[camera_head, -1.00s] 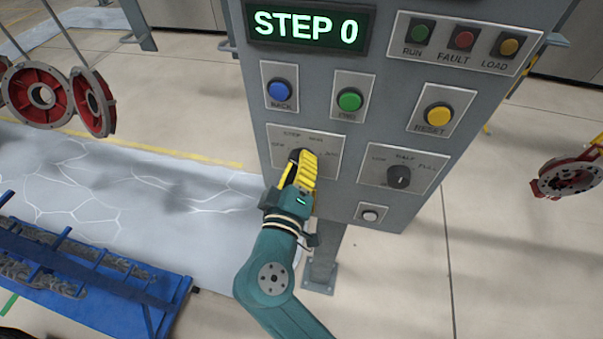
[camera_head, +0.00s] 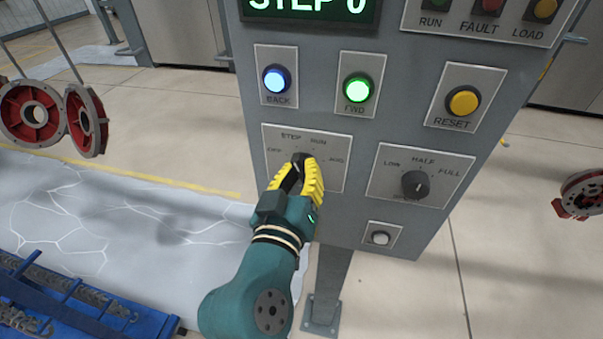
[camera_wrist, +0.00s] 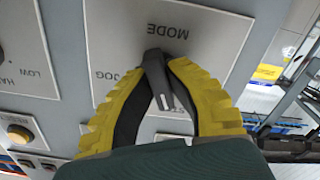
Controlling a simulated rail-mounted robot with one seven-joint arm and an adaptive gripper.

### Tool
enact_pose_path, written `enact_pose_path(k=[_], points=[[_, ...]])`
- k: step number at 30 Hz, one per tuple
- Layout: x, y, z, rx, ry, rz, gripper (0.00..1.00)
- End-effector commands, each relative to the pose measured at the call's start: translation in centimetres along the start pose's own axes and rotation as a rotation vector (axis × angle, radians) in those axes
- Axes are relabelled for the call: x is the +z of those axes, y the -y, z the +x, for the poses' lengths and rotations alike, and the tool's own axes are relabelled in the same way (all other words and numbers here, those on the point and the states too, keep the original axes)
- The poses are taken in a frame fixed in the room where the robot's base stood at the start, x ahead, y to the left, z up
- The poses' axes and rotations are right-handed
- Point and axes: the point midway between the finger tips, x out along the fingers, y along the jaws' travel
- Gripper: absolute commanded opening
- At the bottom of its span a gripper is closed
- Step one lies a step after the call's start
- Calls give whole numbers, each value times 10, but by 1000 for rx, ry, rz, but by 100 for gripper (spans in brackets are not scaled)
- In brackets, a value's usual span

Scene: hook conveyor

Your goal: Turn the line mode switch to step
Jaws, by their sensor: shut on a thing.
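The line mode switch is a dark knob (camera_head: 301,158) on a grey plate (camera_head: 333,183) marked OFF, STEP, RUN and JOG. My gripper (camera_head: 298,174) has its yellow fingers closed around the knob from the front. In the wrist view the fingers (camera_wrist: 163,88) press on both sides of the dark knob (camera_wrist: 153,62), below the upside-down word MODE. The display (camera_head: 310,8) above, cut by the frame edge, reads STEP 0 in green.
Lit BACK (camera_head: 276,78) and FWD (camera_head: 356,88) buttons are above the switch, and yellow RESET (camera_head: 463,102) is up to the right. A speed knob (camera_head: 415,184) and a small white button (camera_head: 380,238) are nearby. Red wheels (camera_head: 34,112) hang at left.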

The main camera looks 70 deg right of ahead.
Motion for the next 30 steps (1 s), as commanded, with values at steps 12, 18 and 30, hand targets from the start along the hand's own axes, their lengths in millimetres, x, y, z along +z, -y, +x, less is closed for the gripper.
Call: enact_pose_path(k=[12,18,30], points=[[2,1,1,-2,5,-3,32],[1,0,0,0,3,-1,44],[0,2,-40,-7,-1,-2,44]])
